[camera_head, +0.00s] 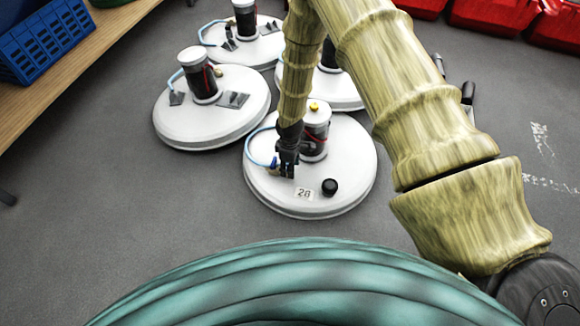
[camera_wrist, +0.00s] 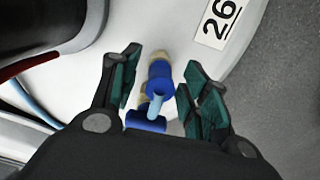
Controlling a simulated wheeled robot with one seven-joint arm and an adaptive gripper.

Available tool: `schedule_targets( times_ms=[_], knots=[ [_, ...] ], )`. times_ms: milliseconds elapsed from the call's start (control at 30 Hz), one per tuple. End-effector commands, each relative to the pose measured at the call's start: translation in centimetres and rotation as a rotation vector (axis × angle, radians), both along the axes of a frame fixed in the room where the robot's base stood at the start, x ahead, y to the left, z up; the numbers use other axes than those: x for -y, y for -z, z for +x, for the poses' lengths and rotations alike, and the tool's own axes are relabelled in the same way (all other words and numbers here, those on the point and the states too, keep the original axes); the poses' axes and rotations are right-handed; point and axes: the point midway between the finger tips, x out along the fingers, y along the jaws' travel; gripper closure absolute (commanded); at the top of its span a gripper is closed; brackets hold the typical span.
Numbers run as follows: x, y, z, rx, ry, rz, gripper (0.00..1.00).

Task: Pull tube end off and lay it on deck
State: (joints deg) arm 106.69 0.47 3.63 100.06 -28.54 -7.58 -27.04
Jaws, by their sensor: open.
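My gripper (camera_head: 287,168) is over the front tank's white deck (camera_head: 345,150), beside the label that reads 26 in the wrist view (camera_wrist: 220,20). In the wrist view my gripper (camera_wrist: 162,60) is open, with green-padded fingers on either side of a blue fitting (camera_wrist: 158,78) with brass parts. A short pale blue piece (camera_wrist: 155,106) shows between the fingers, in front of the blue. Gaps show on both sides of the fitting. The light blue tube (camera_head: 248,148) arcs along the deck's left side in the head view; its end near my gripper is partly hidden.
A black knob (camera_head: 329,187) stands on the deck right of the label. Other tanks stand behind, including one at left (camera_head: 225,120). Bare deck lies around the knob.

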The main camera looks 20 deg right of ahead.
Motion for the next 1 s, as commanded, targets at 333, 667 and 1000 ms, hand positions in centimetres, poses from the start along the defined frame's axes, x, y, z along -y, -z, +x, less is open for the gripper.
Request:
schedule_targets(
  times_ms=[333,667,1000],
  knots=[
    [0.0,0.03,0.0,0.0,0.0,0.0,0.65],
    [0.0,0.03,-0.01,0.0,0.0,0.0,1.0],
    [-0.01,-0.74,-0.02,0.0,0.0,0.0,1.0]
  ],
)
